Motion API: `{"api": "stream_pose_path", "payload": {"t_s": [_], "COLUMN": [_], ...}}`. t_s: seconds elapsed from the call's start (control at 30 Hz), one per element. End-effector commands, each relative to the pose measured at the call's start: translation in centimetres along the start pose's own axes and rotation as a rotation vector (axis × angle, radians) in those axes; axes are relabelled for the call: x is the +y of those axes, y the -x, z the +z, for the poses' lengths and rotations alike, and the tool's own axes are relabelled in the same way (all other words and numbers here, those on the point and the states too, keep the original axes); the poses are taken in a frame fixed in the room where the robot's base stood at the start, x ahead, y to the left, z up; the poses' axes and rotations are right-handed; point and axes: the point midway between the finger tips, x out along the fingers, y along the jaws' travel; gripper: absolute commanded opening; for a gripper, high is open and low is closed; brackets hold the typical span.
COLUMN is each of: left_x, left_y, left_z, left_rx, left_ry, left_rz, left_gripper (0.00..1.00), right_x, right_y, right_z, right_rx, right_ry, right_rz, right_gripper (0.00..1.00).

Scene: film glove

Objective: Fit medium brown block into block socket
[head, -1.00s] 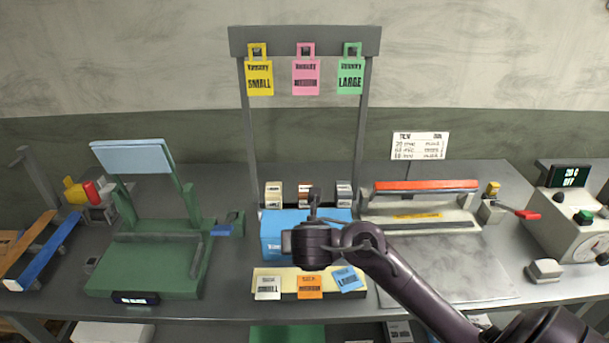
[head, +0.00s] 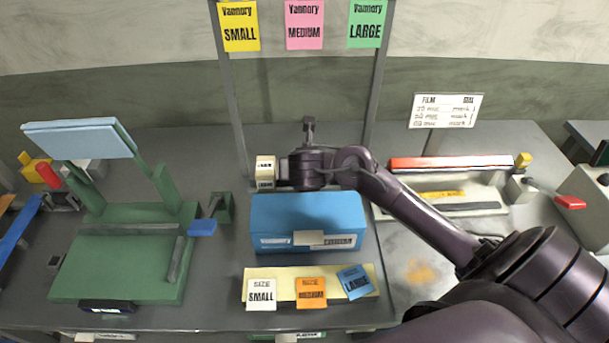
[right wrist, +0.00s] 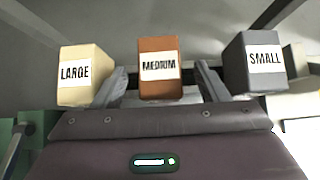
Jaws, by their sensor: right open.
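The medium brown block (right wrist: 158,88) is centred in the right wrist view, its white MEDIUM label facing me. It appears between the two fingers of my right gripper (right wrist: 161,76), which are open and apart from its sides; I cannot tell how deep it sits between them. In the head view my right gripper (head: 308,130) is over the block row behind the blue box, and my wrist hides the brown block. My left gripper is not in view. I cannot identify the block socket for certain.
A cream LARGE block (right wrist: 82,76) and a grey SMALL block (right wrist: 252,64) flank the brown one. The blue box (head: 275,215) and a pale strip (head: 330,277) with size cards stand in front. A green press (head: 115,262) is left, a sealer (head: 450,182) right.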

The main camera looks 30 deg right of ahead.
Motion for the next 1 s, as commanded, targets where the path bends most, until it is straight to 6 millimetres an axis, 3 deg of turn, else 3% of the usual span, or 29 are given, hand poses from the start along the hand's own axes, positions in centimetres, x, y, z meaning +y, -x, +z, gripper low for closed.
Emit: {"api": "stream_pose_path", "payload": {"t_s": [0.2,0.47,0.83,1.0], "left_x": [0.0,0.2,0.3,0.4], "left_y": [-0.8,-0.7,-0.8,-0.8], "left_z": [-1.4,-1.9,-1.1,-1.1], "left_rx": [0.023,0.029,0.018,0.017], "left_ry": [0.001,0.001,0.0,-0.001], "left_rz": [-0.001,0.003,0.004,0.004], "left_gripper": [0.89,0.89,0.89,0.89], "right_x": [-0.1,0.0,0.0,0.0], "right_y": [-2.7,-2.8,-2.8,-2.8], "right_z": [0.0,0.0,0.0,0.0], "right_rx": [-0.002,-0.001,-0.001,-0.001], "right_ry": [0.001,0.0,0.0,-0.001], "right_rz": [-0.002,0.0,0.0,0.0], "right_gripper": [0.67,0.66,0.18,0.15]}}
